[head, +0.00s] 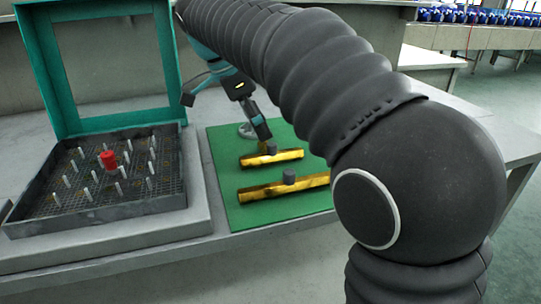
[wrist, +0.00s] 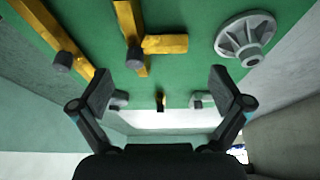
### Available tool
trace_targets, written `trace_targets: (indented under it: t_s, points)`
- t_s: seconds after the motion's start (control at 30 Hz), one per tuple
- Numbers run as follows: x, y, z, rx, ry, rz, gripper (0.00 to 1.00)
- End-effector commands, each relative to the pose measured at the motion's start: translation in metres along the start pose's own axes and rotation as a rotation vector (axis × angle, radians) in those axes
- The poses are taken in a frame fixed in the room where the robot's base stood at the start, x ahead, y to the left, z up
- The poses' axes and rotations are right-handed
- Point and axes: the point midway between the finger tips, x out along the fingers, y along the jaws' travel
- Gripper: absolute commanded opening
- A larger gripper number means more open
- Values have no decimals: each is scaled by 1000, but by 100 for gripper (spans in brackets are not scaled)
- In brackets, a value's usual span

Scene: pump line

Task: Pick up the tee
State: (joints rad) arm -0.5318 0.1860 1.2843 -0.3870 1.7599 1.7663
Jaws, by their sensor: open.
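The brass-yellow tee (head: 275,157) lies on a green mat (head: 232,210), at its rear part, with a dark grey knob on it. In the wrist view the tee (wrist: 134,22) lies at the top, its side branch pointing right, its knob just above the space between the fingers. My gripper (head: 261,136) is close by the tee in the head view and partly hides the area behind it. In the wrist view my gripper (wrist: 161,86) has its two fingers wide apart with nothing held. No contact with the tee shows.
A longer brass bar (head: 285,189) with a grey knob lies in front of the tee. A grey flanged wheel (wrist: 245,38) lies near the mat's edge. At left stands a dark pin tray (head: 95,190) with a red cap (head: 107,160) and a raised teal frame (head: 52,70).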

Motion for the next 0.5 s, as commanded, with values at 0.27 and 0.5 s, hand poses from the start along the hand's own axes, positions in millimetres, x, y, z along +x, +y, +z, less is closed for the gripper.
trace_targets:
  t_s: [0.27,0.5]
  points:
    - [31,5,-2,0,0,2,100]
    - [52,5,-2,0,0,0,100]
